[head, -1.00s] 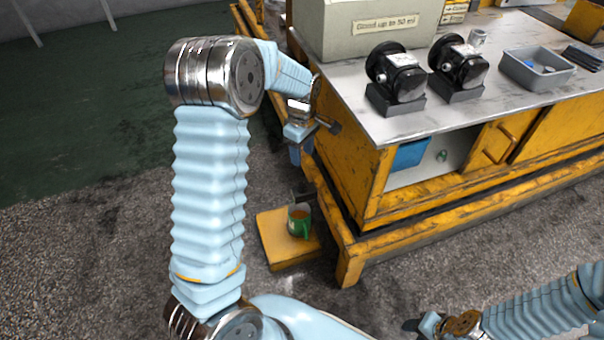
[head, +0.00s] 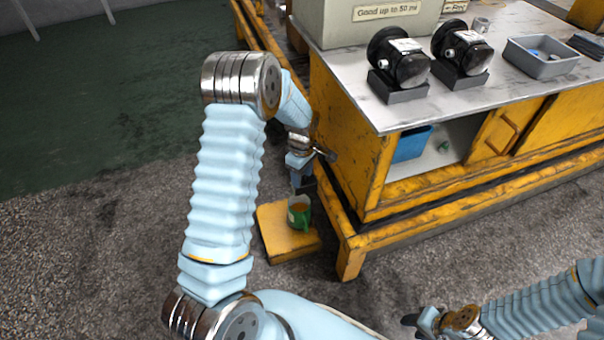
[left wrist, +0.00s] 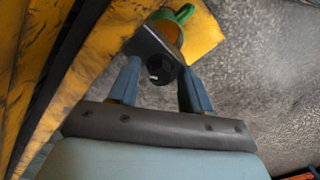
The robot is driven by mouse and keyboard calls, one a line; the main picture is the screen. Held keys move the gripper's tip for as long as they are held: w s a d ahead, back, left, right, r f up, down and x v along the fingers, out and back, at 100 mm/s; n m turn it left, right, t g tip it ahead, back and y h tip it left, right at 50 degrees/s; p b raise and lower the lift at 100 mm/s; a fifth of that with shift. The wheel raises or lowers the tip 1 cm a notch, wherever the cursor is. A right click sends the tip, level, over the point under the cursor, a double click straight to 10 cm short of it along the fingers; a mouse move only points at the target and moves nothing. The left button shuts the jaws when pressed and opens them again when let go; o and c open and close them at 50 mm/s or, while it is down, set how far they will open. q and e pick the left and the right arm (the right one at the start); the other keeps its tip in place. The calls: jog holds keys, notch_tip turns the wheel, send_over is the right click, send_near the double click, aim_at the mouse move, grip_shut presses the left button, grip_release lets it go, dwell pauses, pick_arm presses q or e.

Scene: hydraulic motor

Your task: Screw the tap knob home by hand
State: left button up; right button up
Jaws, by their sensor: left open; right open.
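A dark round knob (left wrist: 160,72) on a dark plate-like piece shows in the left wrist view, low at the side of the yellow bench. It appears to be the tap knob. My left gripper (head: 303,181) is open, with its two blue fingers on either side of the knob in the left wrist view; I cannot tell whether they touch it. In the head view the gripper hides most of the tap. A green mug (head: 299,213) with orange-brown contents stands just below. My right gripper (head: 412,320) is open and empty at the bottom edge, away from the bench.
The mug stands on a low yellow platform (head: 268,226) beside the yellow bench (head: 347,165). Two black motors (head: 399,62) (head: 463,50), a grey box (head: 335,22) and a grey tray (head: 541,62) are on the benchtop. The floor left of the platform is clear.

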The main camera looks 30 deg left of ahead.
pick_arm(q)
grip_shut()
jog(key=shift+m, duration=0.4)
jog(key=m, duration=1)
jog(key=shift+m+b, duration=0.4)
jog(key=m, duration=0.3)
jog(key=shift+m, duration=0.3)
jog(key=m, duration=0.3)
jog(key=shift+m, duration=0.3)
jog(key=m, duration=0.6)
jog(key=shift+p, duration=0.3)
jog(key=shift+m, duration=0.3)
